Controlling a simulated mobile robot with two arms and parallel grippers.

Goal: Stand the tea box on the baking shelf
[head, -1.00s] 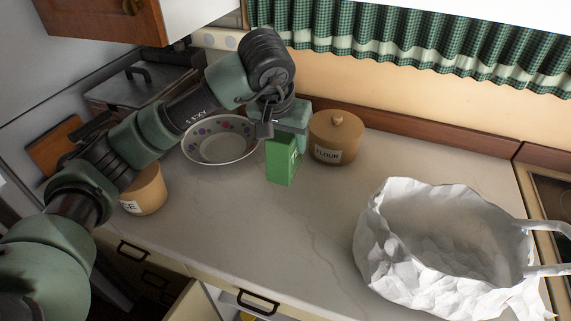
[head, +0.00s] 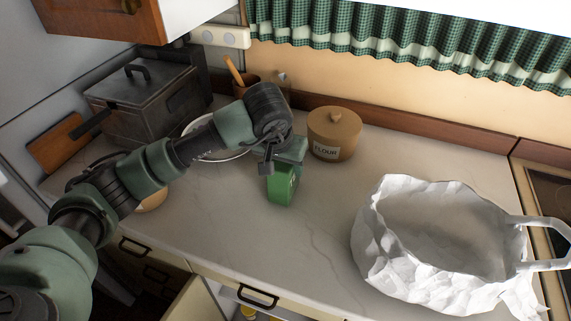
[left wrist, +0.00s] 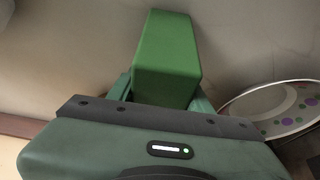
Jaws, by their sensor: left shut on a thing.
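The green tea box (head: 282,190) is upright over the middle of the counter. My left gripper (head: 284,166) is shut on its upper part from the back. In the left wrist view the tea box (left wrist: 166,55) shows between the fingers of the left gripper (left wrist: 163,98). I cannot tell whether the box touches the counter. I cannot make out which surface is the baking shelf. My right gripper is not in view.
A flour canister (head: 333,135) stands behind and right of the box. A white bag (head: 385,245) fills the counter's right. A lower cupboard stands open at the front. Counter between box and bag is clear.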

